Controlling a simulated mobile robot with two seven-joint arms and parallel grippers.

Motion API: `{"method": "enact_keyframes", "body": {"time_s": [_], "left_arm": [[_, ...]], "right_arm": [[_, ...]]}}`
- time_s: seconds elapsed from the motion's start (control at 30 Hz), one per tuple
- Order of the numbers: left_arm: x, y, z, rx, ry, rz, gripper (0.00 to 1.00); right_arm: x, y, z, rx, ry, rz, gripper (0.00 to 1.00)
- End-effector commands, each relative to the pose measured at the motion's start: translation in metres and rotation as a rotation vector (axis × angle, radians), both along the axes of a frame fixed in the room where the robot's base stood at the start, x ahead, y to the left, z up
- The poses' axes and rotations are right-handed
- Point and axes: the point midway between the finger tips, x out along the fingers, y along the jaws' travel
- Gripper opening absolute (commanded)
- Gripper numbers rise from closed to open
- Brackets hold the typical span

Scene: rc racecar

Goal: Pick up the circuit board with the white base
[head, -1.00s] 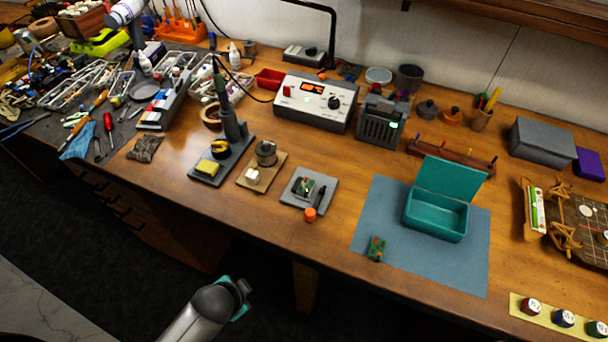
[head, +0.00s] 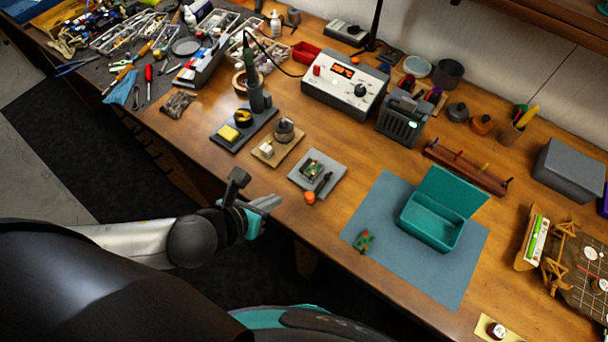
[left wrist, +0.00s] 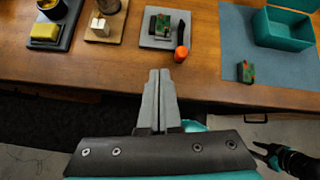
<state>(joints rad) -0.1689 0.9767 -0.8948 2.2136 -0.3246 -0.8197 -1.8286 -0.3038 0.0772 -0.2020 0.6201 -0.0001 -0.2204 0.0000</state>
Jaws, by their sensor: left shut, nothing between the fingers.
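One small green circuit board (head: 313,168) sits in a holder on the grey pad near the table's front edge; it also shows in the left wrist view (left wrist: 160,24). Another small green board with red parts (head: 364,241) lies on the blue mat, also seen in the left wrist view (left wrist: 245,71). I cannot tell which has a white base. My left gripper (head: 274,203) is shut and empty, at the table's front edge, left of and nearer than the grey pad. My right gripper (left wrist: 258,150) shows small at the lower right of the left wrist view, its dark fingers apart.
A teal open box (head: 432,222) stands on the blue mat (head: 398,262). An orange cap (head: 310,197) sits by the grey pad (head: 329,186). A soldering station (head: 343,86) and a yellow sponge on its stand (head: 229,133) are further back and left. Bare wood lies around the pad.

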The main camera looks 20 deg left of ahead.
Motion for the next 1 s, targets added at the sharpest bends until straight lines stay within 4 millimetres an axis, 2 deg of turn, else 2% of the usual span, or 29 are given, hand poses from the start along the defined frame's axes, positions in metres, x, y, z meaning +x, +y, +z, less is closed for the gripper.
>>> {"method": "enact_keyframes", "body": {"time_s": [0.13, 0.37, 0.9, 1.0], "left_arm": [[-0.006, 0.004, 0.004, 0.102, -0.034, -0.138, 0.00], [0.002, 0.001, -0.007, 0.121, -0.041, -0.164, 0.00], [0.060, -0.021, -0.069, 0.118, -0.040, -0.160, 0.00], [0.076, -0.026, -0.067, 0.118, -0.042, -0.159, 0.00]], "right_arm": [[0.001, -0.001, 0.002, -0.001, 0.000, 0.000, 0.50], [0.002, -0.003, 0.000, -0.003, -0.003, 0.000, 0.50], [0.003, -0.003, -0.012, -0.004, -0.004, -0.001, 0.50], [0.003, -0.003, -0.009, -0.004, -0.004, -0.002, 0.50]]}}
